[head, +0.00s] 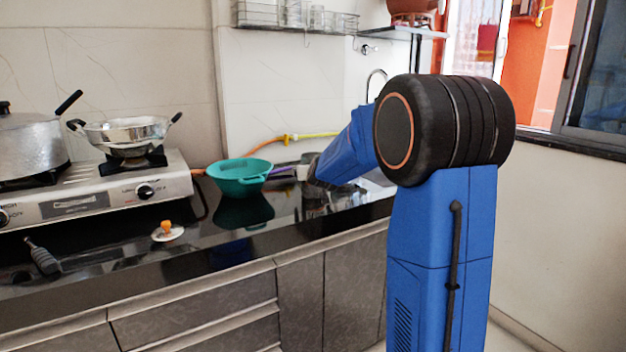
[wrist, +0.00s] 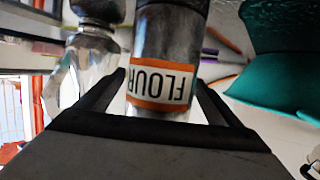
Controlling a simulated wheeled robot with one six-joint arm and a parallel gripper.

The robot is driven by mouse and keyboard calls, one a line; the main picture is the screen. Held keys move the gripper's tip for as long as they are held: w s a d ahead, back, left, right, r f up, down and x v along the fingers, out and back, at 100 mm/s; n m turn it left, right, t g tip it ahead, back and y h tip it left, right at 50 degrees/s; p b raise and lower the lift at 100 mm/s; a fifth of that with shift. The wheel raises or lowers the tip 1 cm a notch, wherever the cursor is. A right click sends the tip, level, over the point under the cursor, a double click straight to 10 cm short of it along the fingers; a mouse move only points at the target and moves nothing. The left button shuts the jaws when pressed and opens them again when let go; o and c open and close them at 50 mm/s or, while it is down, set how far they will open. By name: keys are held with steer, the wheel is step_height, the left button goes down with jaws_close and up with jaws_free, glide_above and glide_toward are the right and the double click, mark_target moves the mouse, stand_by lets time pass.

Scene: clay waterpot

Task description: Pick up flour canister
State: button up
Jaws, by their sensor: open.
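The flour canister (wrist: 165,50) is a grey metal cylinder with an orange-edged white label reading FLOUR, upside down in the wrist view. My gripper (wrist: 160,82) is open, with one dark finger on each side of the canister's labelled end. Whether either finger touches it I cannot tell. In the head view, my gripper (head: 314,174) is at the far end of my blue arm, over the counter right of the teal bowl. My arm and gripper largely hide the canister there.
The teal bowl (head: 240,177) stands close to the left of my gripper; it also shows in the wrist view (wrist: 275,80). A shiny metal vessel (wrist: 92,60) is beside the canister. A stove (head: 110,195) with a pan (head: 125,133) and pot (head: 30,145) is farther left.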

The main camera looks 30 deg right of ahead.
steer(key=shift+x, duration=1.4)
steer(key=c, duration=1.6)
steer(key=shift+c, duration=0.2)
steer(key=shift+r, duration=0.1)
step_height(320, 180, up, 10)
